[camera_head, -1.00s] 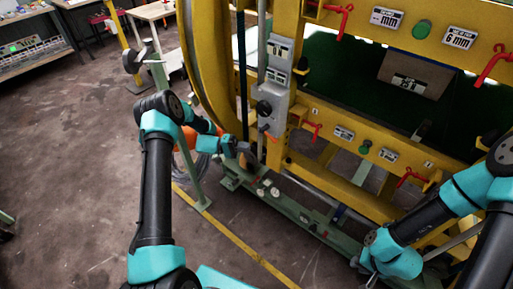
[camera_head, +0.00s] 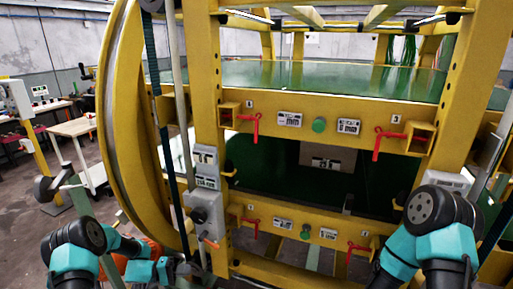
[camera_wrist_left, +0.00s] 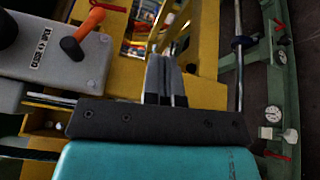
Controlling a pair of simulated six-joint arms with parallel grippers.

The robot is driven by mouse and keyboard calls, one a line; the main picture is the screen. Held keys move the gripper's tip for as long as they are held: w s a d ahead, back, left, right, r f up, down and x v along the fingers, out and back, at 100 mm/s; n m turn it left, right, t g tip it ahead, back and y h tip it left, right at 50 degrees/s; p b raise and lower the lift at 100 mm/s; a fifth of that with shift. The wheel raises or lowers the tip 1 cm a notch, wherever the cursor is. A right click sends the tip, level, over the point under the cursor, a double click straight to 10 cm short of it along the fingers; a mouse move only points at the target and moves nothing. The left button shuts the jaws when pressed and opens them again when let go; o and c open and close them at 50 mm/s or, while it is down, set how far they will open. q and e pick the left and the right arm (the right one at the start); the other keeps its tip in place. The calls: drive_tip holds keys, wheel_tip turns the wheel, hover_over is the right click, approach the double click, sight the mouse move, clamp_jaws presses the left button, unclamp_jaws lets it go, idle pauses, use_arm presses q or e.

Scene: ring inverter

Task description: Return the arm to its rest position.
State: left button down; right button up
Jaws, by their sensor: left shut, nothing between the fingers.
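My left arm (camera_head: 78,243) comes in from the lower left in the head view. My left gripper (camera_head: 192,268) is low in that view, just below the grey control box (camera_head: 206,208) on the yellow frame. In the left wrist view its fingers (camera_wrist_left: 166,78) are together with nothing between them. The grey box (camera_wrist_left: 62,50) with its orange-handled lever (camera_wrist_left: 88,25) is to the left of the fingers there, apart from them. My right arm (camera_head: 432,235) is bent at the lower right, and its fingertips are out of view.
The yellow ring inverter frame (camera_head: 209,110) with red levers (camera_head: 255,128) fills the middle, close in front of both arms. A green post with a grey head (camera_head: 50,187) stands at left. In the left wrist view, a green rail with gauges (camera_wrist_left: 273,114) runs at right.

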use_arm(q)
drive_tip(key=s+d+f+n+g+y, duration=0.1)
drive_tip(key=s+d+f+g+y, duration=0.2)
drive_tip(key=s+f+y, duration=0.35)
drive_tip(key=s+d+f+g+y, duration=0.2)
drive_tip(key=s+d+f+y, duration=0.15)
drive_tip(key=s, duration=0.65)
drive_tip(key=s+d+r+m+t+y, duration=0.1)
drive_tip(key=s+r+m+t+y, duration=0.1)
drive_tip(key=s, duration=0.6)
drive_tip(key=shift+d+m+t+y, duration=0.15)
drive_tip(key=shift+m+t+y, duration=0.15)
drive_tip(key=shift+t+y, duration=0.5)
